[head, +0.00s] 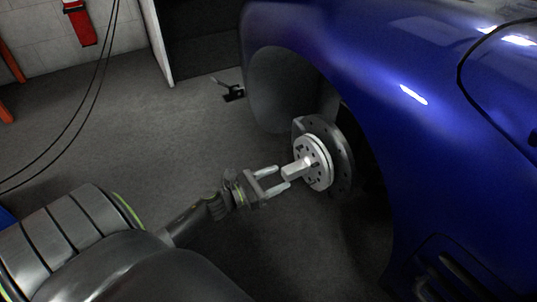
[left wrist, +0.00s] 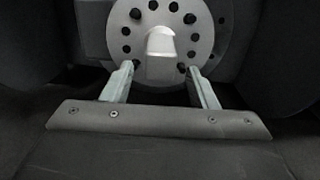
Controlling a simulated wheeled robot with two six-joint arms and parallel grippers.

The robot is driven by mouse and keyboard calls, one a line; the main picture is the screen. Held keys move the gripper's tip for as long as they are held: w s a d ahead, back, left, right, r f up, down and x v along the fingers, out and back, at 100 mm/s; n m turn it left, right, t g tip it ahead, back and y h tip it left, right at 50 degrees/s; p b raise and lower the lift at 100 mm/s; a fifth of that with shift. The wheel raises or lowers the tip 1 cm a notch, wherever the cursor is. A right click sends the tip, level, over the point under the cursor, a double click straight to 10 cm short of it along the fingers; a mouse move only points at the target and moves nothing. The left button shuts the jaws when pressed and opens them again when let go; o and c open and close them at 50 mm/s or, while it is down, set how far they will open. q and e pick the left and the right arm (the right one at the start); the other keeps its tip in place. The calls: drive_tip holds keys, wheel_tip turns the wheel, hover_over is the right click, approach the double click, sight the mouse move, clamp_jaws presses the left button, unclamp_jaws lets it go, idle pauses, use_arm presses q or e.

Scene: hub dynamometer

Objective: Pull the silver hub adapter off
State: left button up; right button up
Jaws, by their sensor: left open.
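The silver hub adapter (head: 318,163) is a round plate with a ring of holes and a block-like stub sticking out of its middle. It sits against the dark brake disc (head: 344,154) in the blue car's wheel arch. In the left wrist view the adapter (left wrist: 160,18) faces me, with its bright stub (left wrist: 161,42) in the centre. My left gripper (head: 279,177) is open, its fingertips close to the outer end of the stub. In the left wrist view its two fingers (left wrist: 160,78) are spread below the stub, one on each side. My right gripper is not in view.
The blue car body (head: 370,60) arches over the hub and fills the right side. A small dark stand (head: 232,93) is on the floor behind. Black cables (head: 92,85) hang at the left. The grey floor (head: 150,125) left of the hub is mostly clear.

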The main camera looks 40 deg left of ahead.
sight(294, 170)
use_arm(q)
drive_tip(key=x, duration=0.5)
drive_tip(key=shift+w+d, duration=0.1)
drive_tip(key=shift+w, duration=0.15)
drive_tip(key=shift+w+d, duration=0.15)
drive_tip(key=shift+w, duration=0.2)
drive_tip(key=shift+c, duration=0.3)
clamp_jaws()
drive_tip(key=shift+r, duration=0.2)
drive_tip(key=shift+b+v, duration=0.45)
drive_tip(key=shift+v, duration=1.3)
drive_tip(key=shift+b+v, duration=0.5)
drive_tip(key=shift+v, duration=1.1)
